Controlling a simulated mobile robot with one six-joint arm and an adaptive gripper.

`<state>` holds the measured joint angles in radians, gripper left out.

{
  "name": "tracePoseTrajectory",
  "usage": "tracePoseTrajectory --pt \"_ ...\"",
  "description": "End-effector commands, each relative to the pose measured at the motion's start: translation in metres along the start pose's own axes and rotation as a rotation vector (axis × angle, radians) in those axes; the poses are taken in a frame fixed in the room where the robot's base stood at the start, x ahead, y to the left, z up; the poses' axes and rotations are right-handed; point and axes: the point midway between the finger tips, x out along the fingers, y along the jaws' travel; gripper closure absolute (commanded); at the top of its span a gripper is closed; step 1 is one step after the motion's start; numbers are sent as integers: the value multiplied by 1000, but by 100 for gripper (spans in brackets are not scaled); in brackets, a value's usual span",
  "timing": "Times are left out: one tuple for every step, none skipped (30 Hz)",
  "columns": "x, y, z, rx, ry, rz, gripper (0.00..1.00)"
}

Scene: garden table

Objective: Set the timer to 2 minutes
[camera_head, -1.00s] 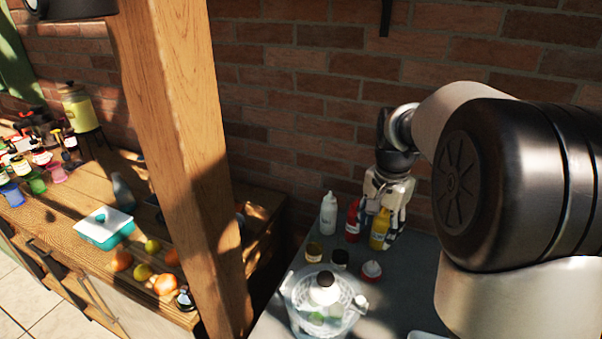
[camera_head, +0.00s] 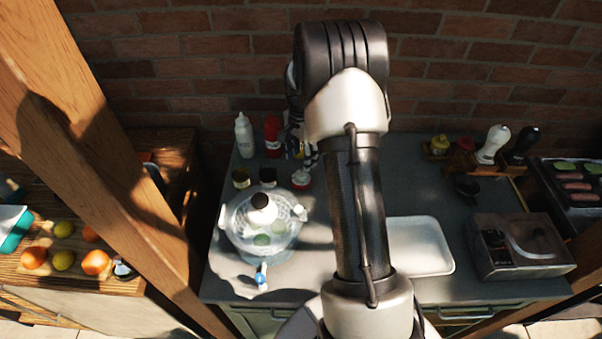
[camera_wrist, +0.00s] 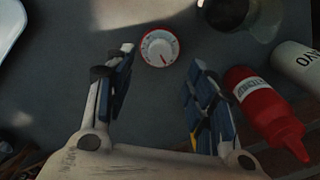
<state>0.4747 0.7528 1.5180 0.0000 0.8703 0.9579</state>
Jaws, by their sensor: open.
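The timer (camera_wrist: 159,47) is a round white dial with a red rim, lying on the grey counter. In the wrist view its red mark points down and slightly right; its numbers are too small to read. It also shows in the head view as a small red-and-white thing (camera_head: 301,180), partly beside my arm. My gripper (camera_wrist: 160,64) is open and empty, its blue-padded fingers spread to either side just below the timer in the picture. In the head view my gripper (camera_head: 303,150) is partly hidden behind my arm, just behind the timer.
A red ketchup bottle (camera_wrist: 263,106) and a white mayo bottle (camera_wrist: 299,68) lie close right of my gripper in the wrist view. A yellow bottle is mostly hidden.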

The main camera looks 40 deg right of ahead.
Motion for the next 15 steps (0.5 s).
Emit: tracePoseTrajectory --pt "15 1 1 0 -3 4 50" --pt "21 1 1 -1 -2 3 50" --pt "29 1 1 -1 -3 4 50" --pt "34 1 1 -1 -3 4 50" --pt "39 1 1 -1 -2 3 50" --pt "45 1 1 -1 -2 2 50" --pt "49 1 1 -1 -2 3 50" --pt "53 1 1 -1 -2 3 50" --pt "57 0 1 -1 -1 2 50" --pt "60 0 0 -1 -1 1 50" --pt "62 0 0 -1 -1 1 50" --pt "64 0 0 -1 -1 1 50" --pt "66 0 0 -1 -1 1 50" --pt "67 0 0 -1 -1 1 50" --pt "68 0 0 -1 -1 1 50"
